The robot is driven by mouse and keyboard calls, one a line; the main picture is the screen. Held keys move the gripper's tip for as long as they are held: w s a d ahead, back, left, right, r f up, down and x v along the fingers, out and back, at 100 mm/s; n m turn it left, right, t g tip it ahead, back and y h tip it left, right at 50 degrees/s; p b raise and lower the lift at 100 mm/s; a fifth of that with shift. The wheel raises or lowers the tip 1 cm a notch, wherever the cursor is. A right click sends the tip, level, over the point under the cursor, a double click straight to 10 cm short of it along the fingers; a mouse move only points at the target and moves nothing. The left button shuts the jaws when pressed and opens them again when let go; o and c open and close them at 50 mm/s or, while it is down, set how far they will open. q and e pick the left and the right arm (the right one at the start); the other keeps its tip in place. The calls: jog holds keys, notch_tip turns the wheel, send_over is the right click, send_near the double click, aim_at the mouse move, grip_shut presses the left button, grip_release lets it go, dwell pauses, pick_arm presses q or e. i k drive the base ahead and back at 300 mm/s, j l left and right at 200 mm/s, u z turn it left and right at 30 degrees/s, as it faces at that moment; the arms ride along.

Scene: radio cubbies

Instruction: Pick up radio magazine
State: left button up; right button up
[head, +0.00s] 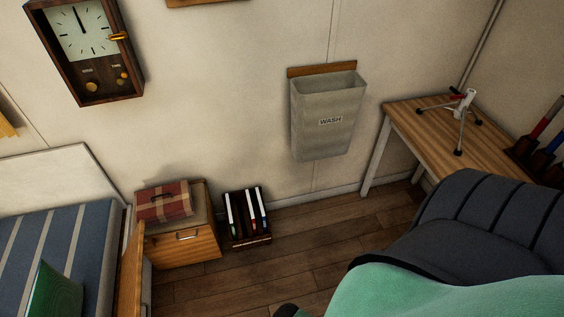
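A dark rack (262,240) stands on the floor against the back wall, to the right of a wooden bedside cabinet. Several thin white-edged upright items (229,208), with small coloured marks near their lower ends, stand side by side in it. They may be magazines or binders; I cannot tell whether one is the radio magazine. Neither of my grippers can be made out in the head view. A small dark shape shows at the bottom edge; I cannot tell what it is.
The cabinet (185,250) bears a red-brown checked case (164,201). A striped bed (50,235) is at left, a dark chair (470,215) with a green cover at right. A wooden table (400,120) and grey WASH bin (325,120) are behind. Wooden floor (320,235) between is clear.

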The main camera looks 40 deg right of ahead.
aim_at(252, 216)
jog(key=k+j+z, duration=0.15)
jog(key=j+z, duration=0.25)
jog(key=k+j+z, duration=0.2)
jog(key=j+z, duration=0.25)
jog(key=k+j+z, duration=0.25)
jog(key=z, duration=0.15)
jog(key=k+j, duration=0.3)
jog(key=i+l+u, duration=0.25)
jog(key=i+l, duration=0.35)
jog(key=i, duration=0.35)
jog(key=i+l+u, duration=0.25)
jog(key=i+l, duration=0.6)
jog(key=i, duration=0.05)
